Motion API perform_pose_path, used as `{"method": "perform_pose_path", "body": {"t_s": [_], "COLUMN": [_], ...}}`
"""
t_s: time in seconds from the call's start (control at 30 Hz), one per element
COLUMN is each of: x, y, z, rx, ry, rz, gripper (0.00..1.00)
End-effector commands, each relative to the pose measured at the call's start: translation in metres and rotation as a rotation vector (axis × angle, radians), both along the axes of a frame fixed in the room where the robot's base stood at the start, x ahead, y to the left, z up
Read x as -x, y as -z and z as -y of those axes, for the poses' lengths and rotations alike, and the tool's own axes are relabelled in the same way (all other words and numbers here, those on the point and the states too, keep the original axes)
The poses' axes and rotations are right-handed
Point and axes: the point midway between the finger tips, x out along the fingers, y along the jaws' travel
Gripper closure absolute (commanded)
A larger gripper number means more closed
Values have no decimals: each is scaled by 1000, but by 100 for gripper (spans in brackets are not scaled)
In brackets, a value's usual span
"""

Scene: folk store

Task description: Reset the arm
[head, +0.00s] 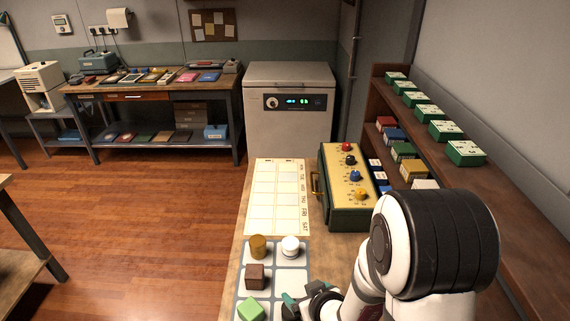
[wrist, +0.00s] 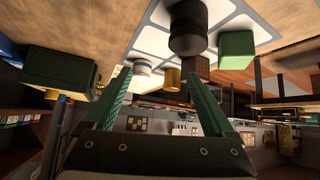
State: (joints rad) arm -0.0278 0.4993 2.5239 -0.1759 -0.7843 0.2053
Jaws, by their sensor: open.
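My gripper (head: 292,303) is at the bottom of the head view, over the right edge of the grid tray. In the wrist view my gripper (wrist: 160,88) shows two green fingers spread wide, with nothing between them. My white and black arm reaches in from the lower right of the head view and hides part of the bench.
A pale grid tray (head: 283,279) holds an ochre cylinder (head: 258,246), white knob (head: 290,247), brown block (head: 255,277) and green block (head: 250,309). A dark cylinder (wrist: 188,28) shows in the wrist view. Beyond are a paper chart (head: 275,190) and green box (head: 346,190).

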Motion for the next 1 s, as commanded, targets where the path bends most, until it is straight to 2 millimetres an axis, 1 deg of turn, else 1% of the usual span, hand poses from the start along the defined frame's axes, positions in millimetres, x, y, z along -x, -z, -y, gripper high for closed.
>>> {"method": "perform_pose_path", "body": {"t_s": [0.03,0.07,0.1,0.17,0.2,0.27,0.3,0.4,0.5,1.0], "x": [5,14,30,61,86,125,151,206,239,239], "y": [-19,-28,-40,-59,-72,-91,-102,-124,-138,-138], "z": [20,32,46,62,67,68,64,49,35,35], "rx": [27,42,51,46,31,-8,-40,-122,-179,-179], "ry": [97,164,254,384,463,570,628,728,775,775], "rz": [-58,-114,-189,-308,-388,-508,-584,-745,-846,-846], "gripper": [12,12,12,12,12,12,12,12,12,12]}}
